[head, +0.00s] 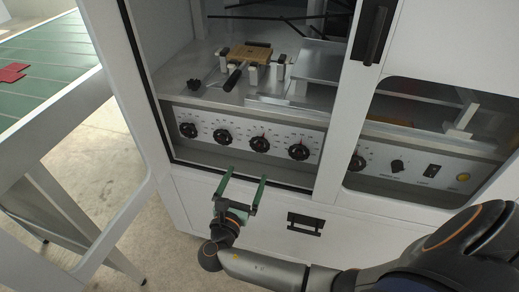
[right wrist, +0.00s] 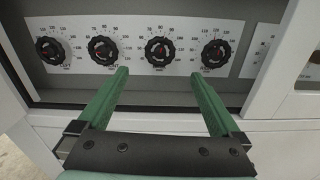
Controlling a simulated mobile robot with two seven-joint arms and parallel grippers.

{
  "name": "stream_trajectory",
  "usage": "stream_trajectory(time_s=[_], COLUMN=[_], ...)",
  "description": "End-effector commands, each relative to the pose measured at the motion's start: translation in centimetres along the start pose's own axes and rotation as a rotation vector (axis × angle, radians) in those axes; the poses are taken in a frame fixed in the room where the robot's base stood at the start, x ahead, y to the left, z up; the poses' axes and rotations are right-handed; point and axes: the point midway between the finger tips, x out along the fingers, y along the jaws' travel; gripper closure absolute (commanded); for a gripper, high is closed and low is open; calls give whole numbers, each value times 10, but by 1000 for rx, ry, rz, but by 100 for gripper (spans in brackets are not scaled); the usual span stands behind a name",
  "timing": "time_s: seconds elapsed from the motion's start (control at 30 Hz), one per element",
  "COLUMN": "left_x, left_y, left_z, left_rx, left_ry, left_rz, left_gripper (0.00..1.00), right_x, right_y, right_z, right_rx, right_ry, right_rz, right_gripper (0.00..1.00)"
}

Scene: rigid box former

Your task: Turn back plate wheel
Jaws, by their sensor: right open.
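A row of black dial wheels sits on a grey scale panel in the machine's opening. The right wrist view shows the same row, with the third wheel (right wrist: 159,52) between the fingertip lines and the fourth (right wrist: 215,53) to the right. My right gripper (head: 247,173) is open and empty, its green fingers pointing at the panel from below and in front. It appears apart from the wheels. My left gripper is out of view.
The white frame's lower edge (head: 250,181) runs below the dials, and a post (head: 340,150) stands right of the opening. Above is a metal deck with a brown block (head: 250,53). A green-topped table (head: 45,60) stands at left.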

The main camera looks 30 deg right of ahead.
Motion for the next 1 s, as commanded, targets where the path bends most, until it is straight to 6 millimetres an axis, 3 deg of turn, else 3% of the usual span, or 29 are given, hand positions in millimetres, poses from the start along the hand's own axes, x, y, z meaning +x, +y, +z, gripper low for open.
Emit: stream_trajectory(time_s=[0.4,0.5,0.57,0.63,1.0], left_x=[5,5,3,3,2], left_y=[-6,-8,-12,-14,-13], left_z=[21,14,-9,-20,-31], left_rx=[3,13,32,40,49], left_ry=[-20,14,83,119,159], left_rz=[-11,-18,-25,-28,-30], left_gripper=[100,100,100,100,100], right_x=[82,99,105,111,119], right_y=[-1,-1,-1,-1,-1], right_z=[-2,-2,-2,-2,-1], right_rx=[1,3,3,2,3], right_ry=[-1,2,2,3,5], right_rz=[-2,-2,-1,-1,0], right_gripper=[0,0,0,0,0])
